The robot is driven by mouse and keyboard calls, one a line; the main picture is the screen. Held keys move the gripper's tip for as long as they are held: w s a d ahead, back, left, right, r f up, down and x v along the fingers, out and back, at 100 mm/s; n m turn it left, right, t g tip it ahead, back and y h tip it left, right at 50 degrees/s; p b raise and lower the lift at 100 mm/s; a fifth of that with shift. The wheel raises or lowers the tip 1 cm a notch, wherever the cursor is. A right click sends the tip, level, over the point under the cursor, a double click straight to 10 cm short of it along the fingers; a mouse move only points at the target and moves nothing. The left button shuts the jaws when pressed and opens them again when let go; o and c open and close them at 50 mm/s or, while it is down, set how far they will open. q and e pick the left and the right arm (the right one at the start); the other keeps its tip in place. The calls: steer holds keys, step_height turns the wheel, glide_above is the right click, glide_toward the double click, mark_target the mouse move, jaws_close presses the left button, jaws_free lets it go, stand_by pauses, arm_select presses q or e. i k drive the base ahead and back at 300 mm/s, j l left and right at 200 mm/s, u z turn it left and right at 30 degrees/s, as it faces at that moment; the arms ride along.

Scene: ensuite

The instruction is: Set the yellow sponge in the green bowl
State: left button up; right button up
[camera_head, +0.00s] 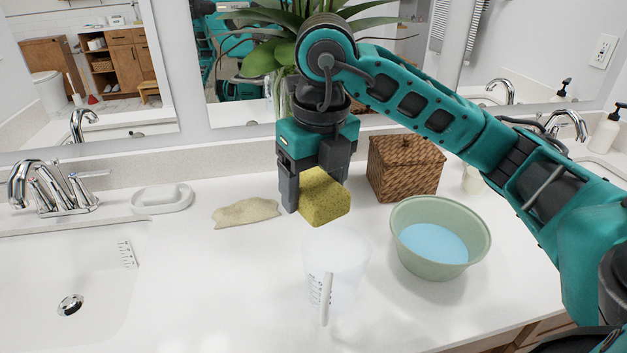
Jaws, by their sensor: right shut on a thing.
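The yellow sponge (324,199) is a porous block near the middle of the white counter. My right gripper (315,196) points down from above with its two fingers on either side of the sponge, shut on it. The sponge is at or just above the counter; I cannot tell which. The green bowl (479,251) stands to the right and nearer the front, with light blue liquid or a blue bottom inside. My left gripper does not show.
A wicker box (405,168) is behind the bowl. A beige cloth (246,212), a soap dish (162,199) and a sink (65,270) lie to the left. A plant (270,50) stands behind.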

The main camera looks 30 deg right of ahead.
mark_target(430, 253)
steer(key=k+l+u, duration=0.1)
steer(key=l, duration=0.3)
steer(key=k+l, duration=0.1)
steer(key=l, duration=0.25)
steer(key=k+l+u, duration=0.15)
steer(key=l, duration=0.6)
steer(key=k+u, duration=0.05)
